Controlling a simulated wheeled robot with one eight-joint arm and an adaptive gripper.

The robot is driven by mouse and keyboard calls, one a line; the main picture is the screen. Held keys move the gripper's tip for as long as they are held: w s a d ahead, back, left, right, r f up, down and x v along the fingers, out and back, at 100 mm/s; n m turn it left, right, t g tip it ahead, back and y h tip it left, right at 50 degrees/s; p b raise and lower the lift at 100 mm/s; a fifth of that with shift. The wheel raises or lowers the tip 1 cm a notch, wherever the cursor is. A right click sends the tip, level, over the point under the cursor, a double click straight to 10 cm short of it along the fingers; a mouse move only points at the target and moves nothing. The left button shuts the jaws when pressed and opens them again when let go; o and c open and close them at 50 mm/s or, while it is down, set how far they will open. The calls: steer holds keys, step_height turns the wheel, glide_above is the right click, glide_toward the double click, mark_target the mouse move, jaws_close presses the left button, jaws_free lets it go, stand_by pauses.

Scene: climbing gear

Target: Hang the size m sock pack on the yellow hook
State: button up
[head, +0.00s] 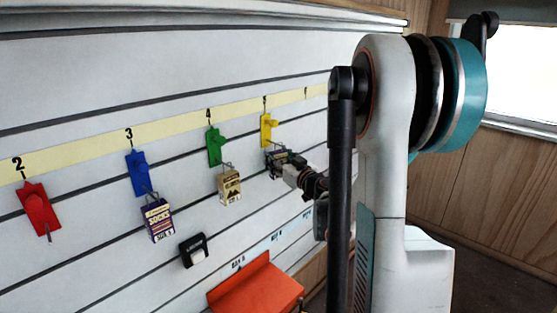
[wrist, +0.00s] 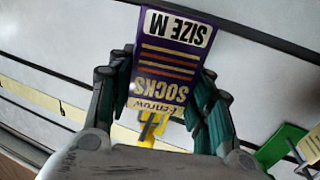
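The purple size M sock pack (wrist: 172,60) is between the two fingers of my gripper (wrist: 163,100), which touch its sides. It looks upside down in the wrist view. In the head view the pack (head: 280,163) is just below the yellow hook (head: 267,130), partly hidden by my gripper (head: 290,172). In the wrist view the yellow hook (wrist: 152,128) shows just past the pack's label end. I cannot tell whether the hook's prong passes through the pack's hanger.
A red hook (head: 37,208) is empty. A blue hook (head: 140,172) carries another purple sock pack (head: 158,220), and a green hook (head: 214,146) carries a tan pack (head: 229,187). A black item (head: 193,250) is on the wall above an orange bin (head: 256,288).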

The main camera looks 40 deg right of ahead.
steer(key=o, duration=0.4)
steer(key=shift+c, duration=0.2)
steer(key=s+a, duration=0.2)
steer(key=s, duration=0.9)
steer(key=shift+s, duration=0.4)
steer(key=shift+a, duration=0.1)
